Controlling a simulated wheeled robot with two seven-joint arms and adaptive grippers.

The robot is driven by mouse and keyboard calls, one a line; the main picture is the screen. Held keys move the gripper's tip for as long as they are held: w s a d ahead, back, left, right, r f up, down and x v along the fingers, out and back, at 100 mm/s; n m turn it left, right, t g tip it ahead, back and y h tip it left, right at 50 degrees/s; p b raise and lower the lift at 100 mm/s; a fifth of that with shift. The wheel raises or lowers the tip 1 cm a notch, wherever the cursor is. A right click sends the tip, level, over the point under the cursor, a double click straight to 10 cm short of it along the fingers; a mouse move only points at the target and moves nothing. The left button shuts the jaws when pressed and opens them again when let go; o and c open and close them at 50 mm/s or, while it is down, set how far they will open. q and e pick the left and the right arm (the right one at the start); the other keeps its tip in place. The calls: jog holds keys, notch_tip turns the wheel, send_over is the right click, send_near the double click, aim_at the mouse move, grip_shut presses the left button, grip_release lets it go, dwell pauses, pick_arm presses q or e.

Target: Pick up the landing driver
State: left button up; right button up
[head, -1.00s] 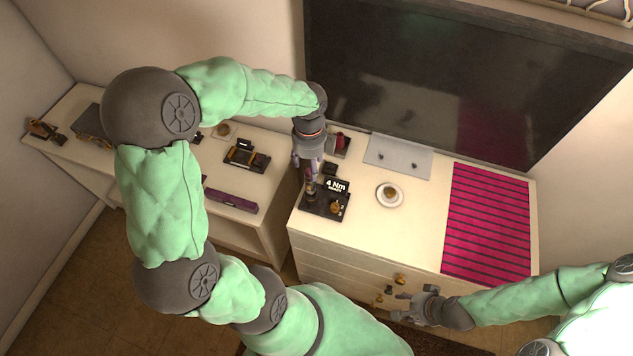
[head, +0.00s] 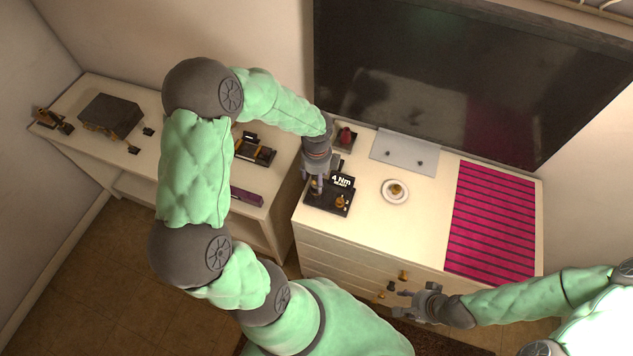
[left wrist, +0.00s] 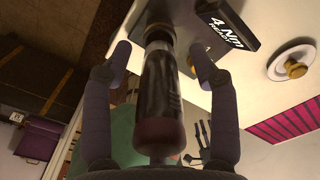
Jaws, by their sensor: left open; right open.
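The driver (left wrist: 160,95), with a dark handle and a maroon end, stands in a black stand (head: 325,203) with a "4 Nm" sign (head: 342,181). My left gripper (head: 315,186) is over the stand's left part. In the left wrist view, its open fingers (left wrist: 160,58) are on either side of the driver, with gaps visible on both sides. In the head view the gripper hides most of the driver. My right gripper (head: 400,302) is open and empty in front of the dresser.
A white saucer with a brass piece (head: 395,191) lies right of the stand. A grey plate (head: 404,152) and a pink striped mat (head: 492,222) are on the same dresser. A red item (head: 346,136) is behind my gripper. A lower side table (head: 190,140) holds other dark items.

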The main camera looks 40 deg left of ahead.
pick_arm(q)
grip_shut()
jog(key=shift+r, duration=0.1)
notch_tip(320, 180, up, 10)
jog(key=shift+f, duration=0.1)
dwell(0.5)
